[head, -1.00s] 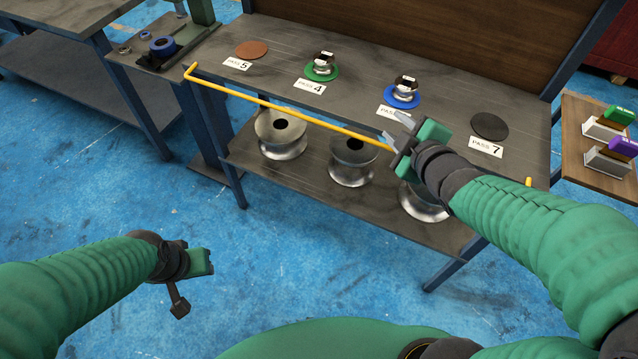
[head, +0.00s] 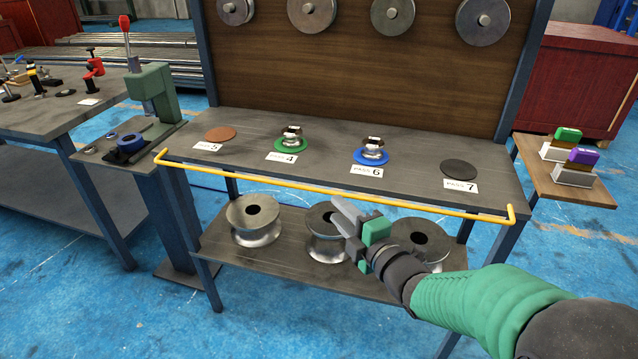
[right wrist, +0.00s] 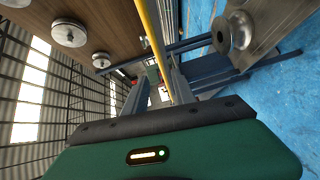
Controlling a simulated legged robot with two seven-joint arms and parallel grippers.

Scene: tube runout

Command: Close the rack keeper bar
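The yellow keeper bar (head: 330,189) runs along the front edge of the rack's upper shelf, with a bent end at each corner. My right gripper (head: 338,208) is in front of the rack, with its fingertips close below the bar's middle in the head view. Its two fingers stand apart. In the right wrist view the bar (right wrist: 156,45) runs lengthwise between the open fingers (right wrist: 155,85); whether it touches them I cannot tell. My left gripper is out of view.
Green (head: 291,144) and blue (head: 372,157) pads on the upper shelf (head: 330,137) carry metal parts; brown and black pads are bare. Metal spools (head: 254,225) stand on the lower shelf. A green press (head: 158,95) is at left, a small side table (head: 570,190) at right.

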